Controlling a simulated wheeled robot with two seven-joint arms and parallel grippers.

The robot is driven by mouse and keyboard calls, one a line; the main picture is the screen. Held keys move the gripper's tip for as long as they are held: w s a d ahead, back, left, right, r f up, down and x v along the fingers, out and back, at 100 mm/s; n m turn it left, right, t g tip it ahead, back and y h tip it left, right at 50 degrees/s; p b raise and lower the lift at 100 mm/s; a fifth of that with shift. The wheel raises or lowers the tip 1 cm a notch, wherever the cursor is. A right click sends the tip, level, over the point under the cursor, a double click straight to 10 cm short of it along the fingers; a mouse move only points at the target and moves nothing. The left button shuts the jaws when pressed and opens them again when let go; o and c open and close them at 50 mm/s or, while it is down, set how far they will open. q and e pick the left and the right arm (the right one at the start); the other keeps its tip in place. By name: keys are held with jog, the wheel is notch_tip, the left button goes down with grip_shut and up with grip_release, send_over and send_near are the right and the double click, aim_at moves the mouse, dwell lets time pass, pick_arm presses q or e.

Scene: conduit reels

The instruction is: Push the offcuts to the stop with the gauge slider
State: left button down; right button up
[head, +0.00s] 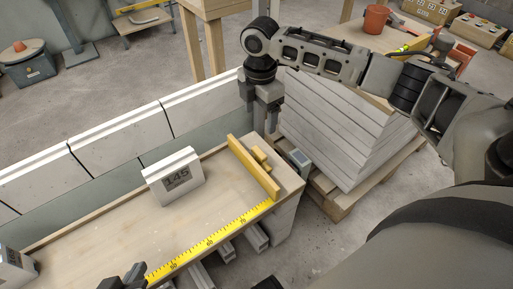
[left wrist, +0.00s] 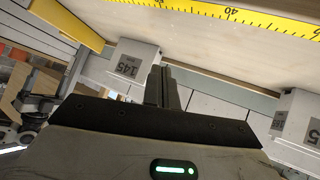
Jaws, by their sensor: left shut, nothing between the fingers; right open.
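A white block marked 145 (head: 173,176) stands upright on the wooden bench top (head: 120,225); it also shows in the left wrist view (left wrist: 133,65). Another labelled white block (head: 14,268) is at the lower left edge, partly cut off. A yellow bar (head: 252,168) with a smaller yellow piece on its far side crosses the bench's right end. I cannot tell which part is the gauge slider. My left gripper (head: 128,279) is shut and empty at the bench's front edge, and its fingers show in the left wrist view (left wrist: 163,88). My right gripper (head: 260,119) is open, pointing down behind the yellow bar.
A yellow measuring tape (head: 210,242) runs along the bench's front edge. White panels (head: 117,138) line the back. A stack of white slabs (head: 335,130) on a pallet stands right of the bench. A small device with a screen (head: 299,159) sits beside the stack.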

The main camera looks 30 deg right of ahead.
aim_at(259, 152)
notch_tip(259, 152, down, 12)
jog(key=b, duration=0.3)
jog(key=shift+b, duration=0.35)
pick_arm(q)
jog(key=shift+w+d+r+t+h, duration=0.15)
jog(key=shift+d+r+t+h, duration=0.15)
jog(key=shift+r, duration=0.2)
jog(key=shift+w+d+r+t+h, duration=0.1)
jog(key=shift+d+r+t+h, duration=0.05)
jog(key=shift+r+t, duration=0.35)
jog(key=shift+w+d+r+t+h, duration=0.2)
jog(key=shift+r+t+h, duration=0.1)
jog(key=shift+r, duration=0.2)
pick_arm(e)
jog(key=shift+f, duration=0.65)
